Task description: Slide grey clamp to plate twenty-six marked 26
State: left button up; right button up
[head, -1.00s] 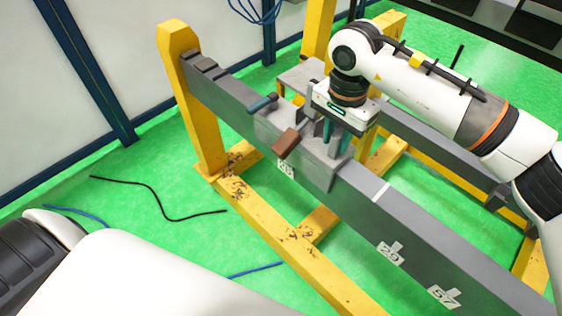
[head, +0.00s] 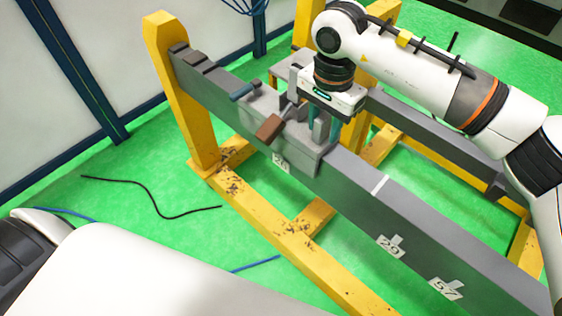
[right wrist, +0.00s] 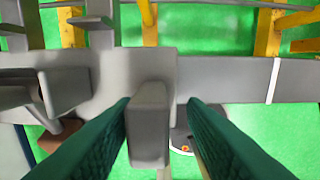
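The grey clamp (head: 302,148) sits around the long grey beam, with a brown-ended lever (head: 269,130) and a blue-handled lever (head: 244,91). The small white plate marked 26 (head: 281,162) is on the beam's near side, at the clamp's lower edge, its number hard to read. My right gripper (head: 322,128) points down at the clamp. In the right wrist view its green fingers (right wrist: 160,115) stand on either side of an upright grey post of the clamp (right wrist: 148,125), with a gap on the right; contact on the left is unclear. My left gripper is out of view.
Plates marked 29 (head: 391,246) and 57 (head: 447,289) are farther right along the beam (head: 350,195). Yellow posts (head: 185,100) and floor rails carry it. A second grey beam (head: 430,145) runs behind. A black cable (head: 150,195) lies on the green floor.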

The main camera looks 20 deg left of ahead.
notch_tip(320, 180, up, 10)
jog(key=p, duration=0.4)
jog(key=shift+p, duration=0.4)
dwell(0.4)
